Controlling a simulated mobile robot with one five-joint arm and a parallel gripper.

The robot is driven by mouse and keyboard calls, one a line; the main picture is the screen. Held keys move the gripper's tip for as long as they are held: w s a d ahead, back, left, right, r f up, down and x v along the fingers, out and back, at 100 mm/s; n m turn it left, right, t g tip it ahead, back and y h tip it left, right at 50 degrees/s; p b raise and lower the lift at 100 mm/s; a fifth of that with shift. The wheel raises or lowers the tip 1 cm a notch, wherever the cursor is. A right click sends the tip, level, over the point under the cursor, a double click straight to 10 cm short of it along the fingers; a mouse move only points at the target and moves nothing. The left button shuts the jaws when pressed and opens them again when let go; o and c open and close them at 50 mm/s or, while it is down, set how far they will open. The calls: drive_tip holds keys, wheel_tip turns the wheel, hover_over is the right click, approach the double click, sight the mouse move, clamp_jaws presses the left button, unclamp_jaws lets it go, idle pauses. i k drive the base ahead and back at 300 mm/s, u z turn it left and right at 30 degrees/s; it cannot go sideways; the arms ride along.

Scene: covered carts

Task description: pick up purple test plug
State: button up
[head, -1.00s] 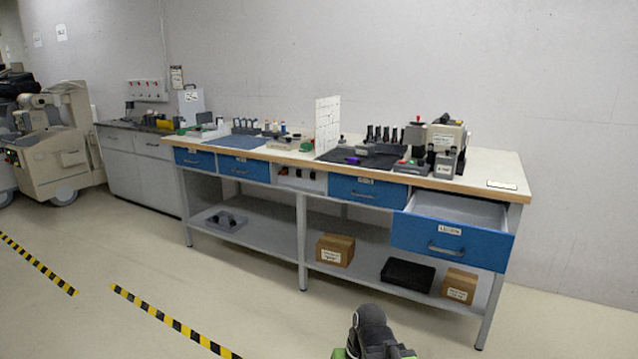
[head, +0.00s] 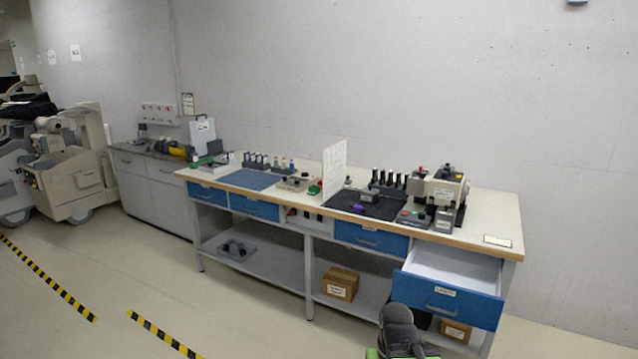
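The purple test plug (head: 357,209) is a small purple item on the dark mat (head: 378,207) on the right half of the workbench. It lies to the right of the white upright panel (head: 333,170), near the bench's front side. Part of my arm shows at the bottom right of the view, in front of the bench and well short of the plug. My gripper's fingers cannot be made out.
An open blue drawer (head: 447,300) juts out at the bench's right end. A grey device (head: 443,192) and several black bottles stand around the mat. Boxes (head: 340,283) sit on the lower shelf. The floor (head: 235,310) before the bench is clear.

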sight(356, 207)
drive_tip(key=z, duration=0.35)
drive_tip(key=i, duration=0.8)
drive_tip(key=u, duration=0.4)
drive_tip(key=i, duration=1.65)
drive_tip(key=u, duration=0.95)
drive_tip(key=i, duration=0.75)
drive_tip(key=u, duration=0.45)
